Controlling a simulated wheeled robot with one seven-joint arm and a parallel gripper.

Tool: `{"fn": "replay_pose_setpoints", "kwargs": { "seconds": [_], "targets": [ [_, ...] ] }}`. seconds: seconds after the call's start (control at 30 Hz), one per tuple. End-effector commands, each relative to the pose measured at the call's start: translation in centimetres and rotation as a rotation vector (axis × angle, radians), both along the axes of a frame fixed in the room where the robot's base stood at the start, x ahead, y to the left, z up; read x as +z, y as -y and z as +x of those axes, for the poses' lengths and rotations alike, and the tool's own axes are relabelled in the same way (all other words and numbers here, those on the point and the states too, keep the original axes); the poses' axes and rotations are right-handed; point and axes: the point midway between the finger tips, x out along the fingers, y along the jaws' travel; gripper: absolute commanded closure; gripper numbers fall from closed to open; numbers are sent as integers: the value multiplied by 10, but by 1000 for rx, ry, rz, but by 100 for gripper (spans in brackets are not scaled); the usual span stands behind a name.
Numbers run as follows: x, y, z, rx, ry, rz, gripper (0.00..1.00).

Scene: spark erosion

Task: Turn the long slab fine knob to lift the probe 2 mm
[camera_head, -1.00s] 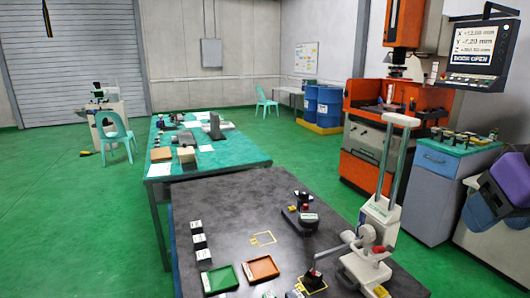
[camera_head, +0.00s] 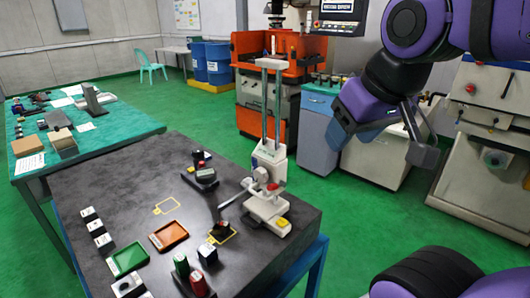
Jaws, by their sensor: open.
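A white height gauge (camera_head: 267,190) with twin upright columns stands at the right side of the dark slab table (camera_head: 110,190). A small red part (camera_head: 272,187) and a pale round part (camera_head: 249,183) show on its carriage; I cannot tell which is the fine knob. A dark probe arm (camera_head: 231,200) slants down left from the carriage, over a small dark block (camera_head: 219,230) in a yellow outline. Whether its tip touches the block is too small to tell. My gripper (camera_head: 382,143) is open and empty, in the air right of the gauge and apart from it.
On the slab lie a green tray (camera_head: 128,259), an orange tray (camera_head: 168,236), several small blocks and a dark fixture (camera_head: 205,179). Red and green cylinders stand at the front. Behind are a blue cabinet (camera_head: 319,103) and an orange machine (camera_head: 249,85). Green floor is free right of the slab.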

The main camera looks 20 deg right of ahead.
Motion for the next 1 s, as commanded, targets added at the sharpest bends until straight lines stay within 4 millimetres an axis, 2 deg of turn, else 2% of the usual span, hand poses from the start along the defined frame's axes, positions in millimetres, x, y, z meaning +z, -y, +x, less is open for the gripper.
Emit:
{"fn": "replay_pose_setpoints", "kwargs": {
  "seconds": [0.27, 0.43, 1.0],
  "targets": [
    [0, 0, 0, 3, -3, -3, 47],
    [-6, -1, 8, 69, -71, -54, 47],
    [-52, -14, 67, 645, -608, -485, 47]
  ]
}}
